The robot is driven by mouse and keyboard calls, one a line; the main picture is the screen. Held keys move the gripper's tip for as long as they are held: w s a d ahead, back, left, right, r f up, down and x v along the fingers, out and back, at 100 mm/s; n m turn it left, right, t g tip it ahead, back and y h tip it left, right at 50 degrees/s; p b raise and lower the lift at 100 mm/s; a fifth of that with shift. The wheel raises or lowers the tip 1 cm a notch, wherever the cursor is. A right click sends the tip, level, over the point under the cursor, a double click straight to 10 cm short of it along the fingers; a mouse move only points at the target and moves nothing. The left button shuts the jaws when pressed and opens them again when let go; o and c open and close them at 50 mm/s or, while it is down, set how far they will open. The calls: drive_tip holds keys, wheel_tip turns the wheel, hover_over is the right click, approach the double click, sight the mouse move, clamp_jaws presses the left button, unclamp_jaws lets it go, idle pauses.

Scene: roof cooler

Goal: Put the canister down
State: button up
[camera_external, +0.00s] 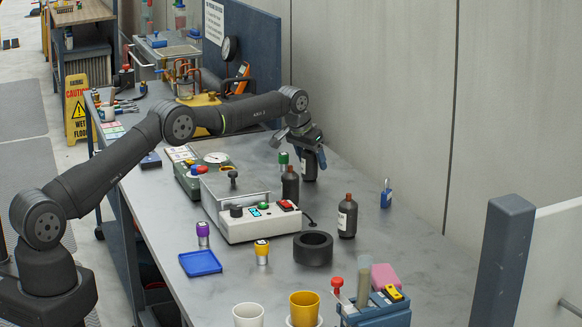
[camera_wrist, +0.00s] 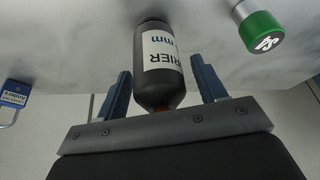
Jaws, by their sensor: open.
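A dark canister (camera_wrist: 158,92) with a white label stands between the two blue fingers of my gripper (camera_wrist: 160,68) in the wrist view. The fingers are open, with a visible gap on each side of it. Its base appears to rest on the grey table. In the external view the canister (camera_external: 308,170) is at the far right part of the table, partly hidden by my gripper (camera_external: 311,157), which reaches down around its upper part.
A green-capped container (camera_wrist: 262,30) stands close by. Two more dark bottles stand nearer, one (camera_external: 290,184) beside the white device (camera_external: 240,228) and one (camera_external: 347,217) to the right. A blue padlock (camera_external: 386,195) is near the wall. The bench (camera_external: 350,180) between is clear.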

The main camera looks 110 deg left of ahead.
drive_tip(key=v, duration=1.2)
drive_tip(key=shift+r, duration=0.15)
drive_tip(key=x, duration=1.2)
drive_tip(key=shift+r, duration=1.1)
